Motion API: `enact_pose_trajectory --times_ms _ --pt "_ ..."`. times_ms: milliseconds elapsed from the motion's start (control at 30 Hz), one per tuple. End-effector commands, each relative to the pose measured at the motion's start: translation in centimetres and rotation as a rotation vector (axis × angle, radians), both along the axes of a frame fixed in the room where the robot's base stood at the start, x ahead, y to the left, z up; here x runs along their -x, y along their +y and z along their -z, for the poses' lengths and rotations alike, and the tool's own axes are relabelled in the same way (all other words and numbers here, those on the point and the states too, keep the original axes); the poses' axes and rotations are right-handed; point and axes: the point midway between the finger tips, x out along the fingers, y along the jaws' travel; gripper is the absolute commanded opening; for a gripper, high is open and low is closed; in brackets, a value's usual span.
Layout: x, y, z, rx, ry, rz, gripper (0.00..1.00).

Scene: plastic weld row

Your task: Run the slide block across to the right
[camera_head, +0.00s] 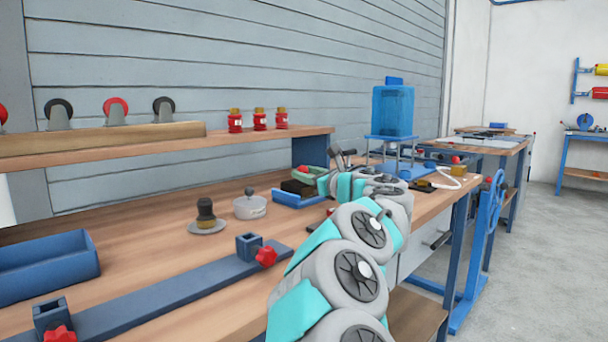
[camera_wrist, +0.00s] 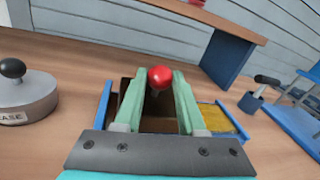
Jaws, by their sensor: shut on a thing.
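The slide block (camera_head: 297,187) looks like a dark block sitting in a blue guide (camera_head: 300,201) on the bench. In the wrist view its red ball knob (camera_wrist: 160,76) stands between the green fingers of my gripper (camera_wrist: 158,80). The fingers are shut on the knob's stem, with the ball at their tips. The guide's blue sides (camera_wrist: 103,105) show left and right of the fingers, with a yellow patch (camera_wrist: 237,118) at its right end. The block's body is mostly hidden under my fingers. In the head view my gripper (camera_head: 308,173) is small and partly hidden.
A grey grease tin (camera_head: 250,207) with a black knob stands left of the guide; it also shows in the wrist view (camera_wrist: 22,92). A blue tank on a stand (camera_head: 392,112) is behind to the right. A shelf (camera_head: 150,146) runs along the back.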

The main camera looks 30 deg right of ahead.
Motion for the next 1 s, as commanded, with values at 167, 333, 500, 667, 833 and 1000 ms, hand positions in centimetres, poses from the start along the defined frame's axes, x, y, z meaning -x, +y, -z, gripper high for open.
enact_pose_trajectory --times_ms 167,333,500,667,833,1000 --pt "-1.1 -3.1 0.0 -0.001 0.002 0.002 0.0" --pt "-1.9 -5.2 0.0 -0.002 0.001 0.001 0.0" --pt "-2.2 -6.2 0.0 0.0 0.0 0.002 0.0" --pt "-2.2 -6.3 0.0 0.0 0.0 0.002 0.0" --pt "-2.2 -6.3 0.0 0.0 0.0 0.002 0.0" --pt "-2.2 -6.3 0.0 0.0 0.0 0.002 0.58"
